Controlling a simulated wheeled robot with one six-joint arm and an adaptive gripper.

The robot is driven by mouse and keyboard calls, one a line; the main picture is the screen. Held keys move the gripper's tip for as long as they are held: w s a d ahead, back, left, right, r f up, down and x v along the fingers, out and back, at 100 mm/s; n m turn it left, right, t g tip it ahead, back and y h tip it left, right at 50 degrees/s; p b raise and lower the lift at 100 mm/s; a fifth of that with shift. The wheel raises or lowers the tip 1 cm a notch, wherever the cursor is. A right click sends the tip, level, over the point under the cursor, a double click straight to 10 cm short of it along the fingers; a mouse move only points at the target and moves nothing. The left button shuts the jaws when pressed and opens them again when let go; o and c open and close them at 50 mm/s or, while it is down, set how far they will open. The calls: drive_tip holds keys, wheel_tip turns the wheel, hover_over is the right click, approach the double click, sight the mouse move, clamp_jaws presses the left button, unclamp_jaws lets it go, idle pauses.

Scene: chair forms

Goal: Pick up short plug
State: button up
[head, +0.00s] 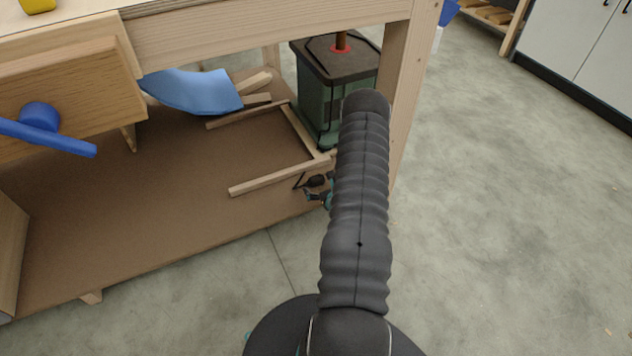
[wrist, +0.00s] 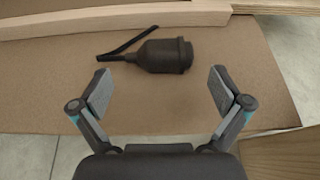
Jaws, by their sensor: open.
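The short plug (wrist: 162,56) is a dark, rounded plug lying on its side on the brown shelf (wrist: 60,105), with a dark strip or lead (wrist: 128,43) running out to its left. It also shows small in the head view (head: 316,181), beside my arm near the shelf's front right. My gripper (wrist: 160,85) is open and empty, with one finger on each side of the picture and the plug just beyond the fingertips, between their lines. In the head view my arm hides much of the gripper.
A wooden chair frame (head: 270,178) lies on the shelf, and its beam (wrist: 110,20) runs just behind the plug. A green bin-like box (head: 320,95) stands behind. The table leg (head: 405,100) rises at the right. A blue curved panel (head: 192,90) lies farther left.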

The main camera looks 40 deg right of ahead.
sight(317, 183)
drive_tip(key=shift+x, duration=2.6)
drive_tip(key=c, duration=1.3)
